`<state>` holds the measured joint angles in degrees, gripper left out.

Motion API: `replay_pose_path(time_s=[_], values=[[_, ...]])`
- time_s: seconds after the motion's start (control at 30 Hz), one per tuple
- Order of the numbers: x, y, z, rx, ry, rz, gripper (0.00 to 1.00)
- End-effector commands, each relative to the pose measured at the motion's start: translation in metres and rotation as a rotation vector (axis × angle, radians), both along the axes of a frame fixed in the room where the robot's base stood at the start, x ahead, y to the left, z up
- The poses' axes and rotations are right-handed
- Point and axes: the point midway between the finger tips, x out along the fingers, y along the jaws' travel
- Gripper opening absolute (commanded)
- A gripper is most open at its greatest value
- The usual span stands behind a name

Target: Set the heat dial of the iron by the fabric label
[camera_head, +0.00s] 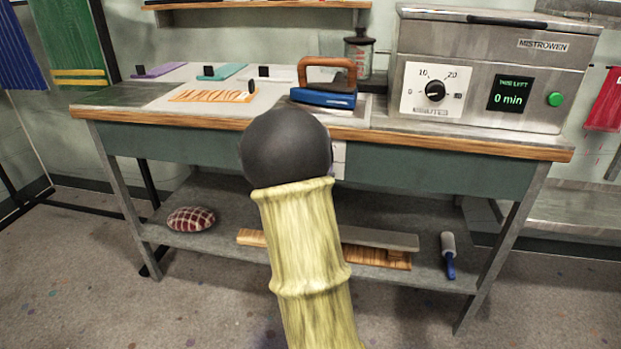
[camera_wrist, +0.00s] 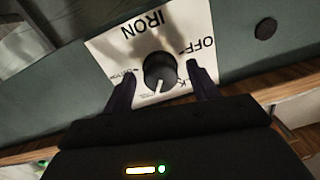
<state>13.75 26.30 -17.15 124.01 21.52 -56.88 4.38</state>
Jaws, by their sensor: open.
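The iron (camera_head: 323,97), blue with a brown handle, stands on the table. The heat dial (camera_wrist: 160,68) is a black knob on a white plate (camera_wrist: 112,48) marked IRON, upside down in the wrist view. OFF reads at the plate's right; the other words are partly hidden. The knob's white pointer line points down in the picture. My gripper (camera_wrist: 163,86) is open, one finger on each side of the knob; I cannot tell whether they touch it. My arm hides the dial in the head view.
The table's wooden front edge (camera_head: 450,142) runs above the green front panel. A steel machine with a timer dial (camera_head: 435,91) and green button stands at the right. Small coloured cloths lie at the back left. The lower shelf holds a checked cushion (camera_head: 191,219) and a roller (camera_head: 449,254).

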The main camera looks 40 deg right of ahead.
Motion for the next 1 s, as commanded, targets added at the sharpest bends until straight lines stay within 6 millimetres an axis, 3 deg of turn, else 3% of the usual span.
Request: replay_pose_path(time_s=[0.27,0.67,1.0], values=[[-0.023,0.027,0.003,0.002,0.0,0.002,0.59],[-0.076,0.085,0.005,0.002,0.003,0.004,0.59],[-0.093,0.103,0.0,0.0,-0.005,0.0,0.59]])
